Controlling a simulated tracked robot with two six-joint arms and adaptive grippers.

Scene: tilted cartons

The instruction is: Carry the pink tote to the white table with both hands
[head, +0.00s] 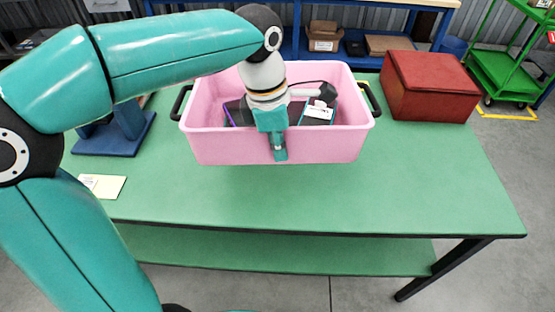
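The pink tote (212,147) stands upright on a green table (330,200), with a black handle on its left end (181,102) and another on its right end (371,98). Dark items lie inside it, partly hidden by my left arm. My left gripper (280,155) points down at the middle of the tote's near wall, overlapping its rim in the picture. It is seen edge-on, so I cannot tell its opening or whether it touches the wall. My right gripper is out of view. No white table shows.
A dark red box (428,85) stands just right of the tote. A blue stand (118,135) and a pale yellow card (103,186) are at the left. A green cart (500,75) and a blue workbench (400,17) stand behind. The table's front strip is clear.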

